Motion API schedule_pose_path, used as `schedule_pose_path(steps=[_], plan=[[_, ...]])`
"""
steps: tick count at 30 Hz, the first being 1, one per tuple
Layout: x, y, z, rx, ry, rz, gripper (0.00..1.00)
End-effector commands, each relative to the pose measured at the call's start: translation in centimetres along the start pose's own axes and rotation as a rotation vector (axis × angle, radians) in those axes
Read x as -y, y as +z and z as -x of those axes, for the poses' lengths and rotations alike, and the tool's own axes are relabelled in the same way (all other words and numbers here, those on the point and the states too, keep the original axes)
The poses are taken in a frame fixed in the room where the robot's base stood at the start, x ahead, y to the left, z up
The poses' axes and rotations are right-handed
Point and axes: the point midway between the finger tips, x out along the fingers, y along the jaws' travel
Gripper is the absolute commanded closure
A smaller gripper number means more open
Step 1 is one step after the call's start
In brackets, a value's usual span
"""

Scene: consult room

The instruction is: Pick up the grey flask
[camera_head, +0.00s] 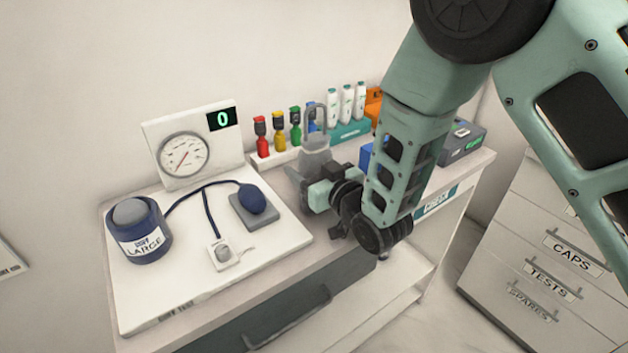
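The grey flask (315,156) stands upright on the counter, just in front of the row of coloured bottles. It has a narrow upper part and a loop shape at its top. My gripper (303,186) is low over the counter, right at the flask's near side, and covers its lower part. The fingers are small, grey and partly hidden by the gripper body, so I cannot tell whether they are apart, touch the flask or close on it.
A white board (185,270) with a dial gauge (183,156), a navy cuff labelled LARGE (139,240) and a bulb (258,199) fills the left. Coloured bottles (279,133) and a teal rack of white tubes (349,131) line the back. A drawer cabinet (530,235) stands right.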

Motion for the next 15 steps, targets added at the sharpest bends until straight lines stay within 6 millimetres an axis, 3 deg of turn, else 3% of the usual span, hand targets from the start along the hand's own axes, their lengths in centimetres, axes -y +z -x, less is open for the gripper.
schedule_pose_path(steps=[1, 2, 3, 15], plan=[[-0.01, 0.01, 0.00, 0.000, 0.000, 0.000, 0.54], [-0.01, 0.01, 0.00, 0.000, 0.000, 0.000, 0.63], [-0.02, 0.01, 0.00, 0.000, 0.000, 0.000, 0.64], [-0.02, -0.78, -0.02, -0.003, 0.000, 0.000, 0.64]])
